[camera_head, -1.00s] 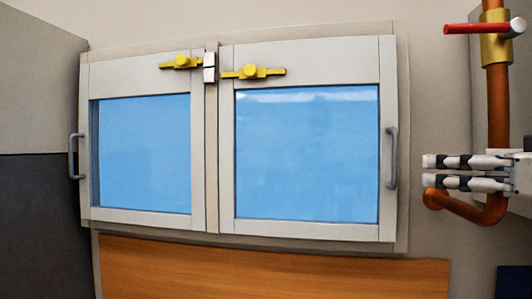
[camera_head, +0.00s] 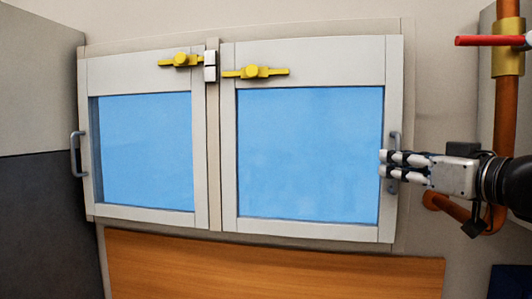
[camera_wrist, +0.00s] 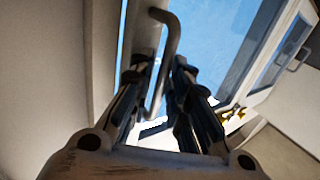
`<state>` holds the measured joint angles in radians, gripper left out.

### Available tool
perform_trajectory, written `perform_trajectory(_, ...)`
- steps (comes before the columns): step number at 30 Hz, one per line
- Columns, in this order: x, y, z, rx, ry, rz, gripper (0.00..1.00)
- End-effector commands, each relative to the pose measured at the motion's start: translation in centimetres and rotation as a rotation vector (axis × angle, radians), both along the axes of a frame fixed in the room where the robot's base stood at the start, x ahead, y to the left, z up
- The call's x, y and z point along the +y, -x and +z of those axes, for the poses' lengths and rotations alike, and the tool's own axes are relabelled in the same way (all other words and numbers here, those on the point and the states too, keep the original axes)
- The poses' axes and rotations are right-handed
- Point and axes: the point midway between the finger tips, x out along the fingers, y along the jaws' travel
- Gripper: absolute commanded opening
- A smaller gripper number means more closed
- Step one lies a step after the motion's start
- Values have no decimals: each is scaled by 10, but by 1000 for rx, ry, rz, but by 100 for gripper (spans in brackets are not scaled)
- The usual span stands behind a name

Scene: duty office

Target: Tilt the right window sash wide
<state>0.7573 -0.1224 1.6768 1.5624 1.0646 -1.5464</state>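The right window sash (camera_head: 392,75) is a pale frame around blue glass. It looks shut or nearly so; I cannot tell if it is slightly ajar. Its yellow latch lever (camera_head: 256,72) lies horizontal at the top left. Its grey bar handle (camera_head: 395,139) is on the right edge, partly hidden by my gripper (camera_head: 383,164). In the wrist view the handle (camera_wrist: 170,36) runs between the two fingers of my gripper (camera_wrist: 160,78). The fingers are apart, with a narrow gap visible beside the bar; any contact is unclear.
The left sash (camera_head: 145,75) has its own yellow latch (camera_head: 180,60) and a side handle (camera_head: 74,154). A copper pipe (camera_head: 507,110) with a red valve lever (camera_head: 485,41) runs near my arm on the right. A wooden panel (camera_head: 270,270) is below the window.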

Motion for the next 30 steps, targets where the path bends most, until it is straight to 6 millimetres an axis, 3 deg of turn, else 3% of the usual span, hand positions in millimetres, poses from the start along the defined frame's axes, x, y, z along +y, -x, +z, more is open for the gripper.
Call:
perform_trajectory(8, 1, -2, -1, 0, 0, 0, 17)
perform_trajectory(16, 1, -2, 0, 0, 0, 0, 0)
perform_trajectory(30, 1, -2, 0, 0, 0, 0, 0)
